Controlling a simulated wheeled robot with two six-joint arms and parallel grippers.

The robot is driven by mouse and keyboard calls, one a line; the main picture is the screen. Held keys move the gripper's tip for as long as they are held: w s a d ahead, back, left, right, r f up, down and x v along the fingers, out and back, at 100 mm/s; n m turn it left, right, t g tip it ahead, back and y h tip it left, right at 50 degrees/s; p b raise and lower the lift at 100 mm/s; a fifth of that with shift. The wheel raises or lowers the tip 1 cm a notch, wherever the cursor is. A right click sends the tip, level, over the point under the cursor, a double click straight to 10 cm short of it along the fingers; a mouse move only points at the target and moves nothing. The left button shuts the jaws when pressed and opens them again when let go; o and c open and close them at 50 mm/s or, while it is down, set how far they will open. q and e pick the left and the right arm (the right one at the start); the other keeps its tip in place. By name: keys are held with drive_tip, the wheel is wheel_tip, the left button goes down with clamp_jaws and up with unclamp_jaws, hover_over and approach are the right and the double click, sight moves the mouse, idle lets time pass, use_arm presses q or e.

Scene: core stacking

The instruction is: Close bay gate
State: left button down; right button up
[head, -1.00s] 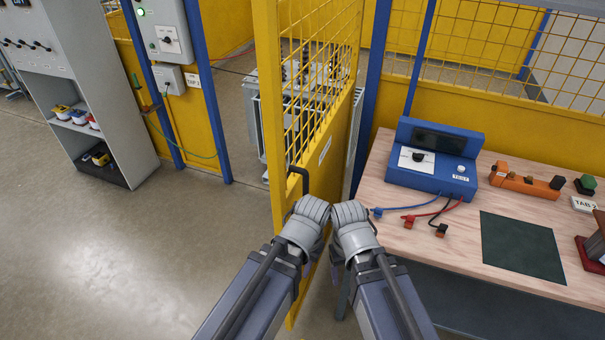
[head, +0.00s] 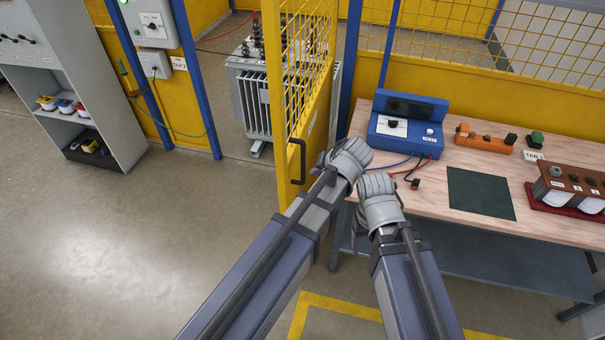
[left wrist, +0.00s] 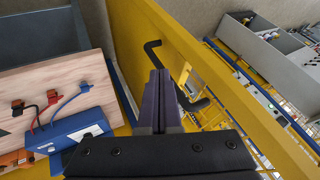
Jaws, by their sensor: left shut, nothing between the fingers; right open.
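The yellow bay gate (head: 308,125), with mesh above a solid panel, stands open, swung out toward me beside the bench. A black handle (head: 297,162) is near its free edge. My left gripper (head: 343,162) is on the bench side of the gate; its fingers are mostly hidden in the head view. In the left wrist view its fingers (left wrist: 158,80) are shut and empty, close to the gate panel (left wrist: 180,45) and a black handle (left wrist: 152,52). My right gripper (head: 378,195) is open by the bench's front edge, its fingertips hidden.
A grey transformer (head: 252,105) stands in the bay opening left of the gate. The wooden bench (head: 460,165) at right carries a blue test unit (head: 405,125) with leads close to my grippers. The floor (head: 170,220) at left is clear.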

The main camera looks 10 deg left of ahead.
use_arm(q)
drive_tip(key=b, duration=0.8)
approach(287, 177)
wheel_tip(287, 177, down, 5)
drive_tip(key=w+d, duration=0.2)
drive_tip(key=shift+w+a+r+p, duration=0.1)
drive_tip(key=shift+a+r+p, duration=0.1)
drive_tip(key=shift+a, duration=0.8)
drive_tip(key=shift+a+r+p, duration=0.15)
drive_tip(key=shift+a+r, duration=0.05)
drive_tip(key=shift+a, duration=0.85)
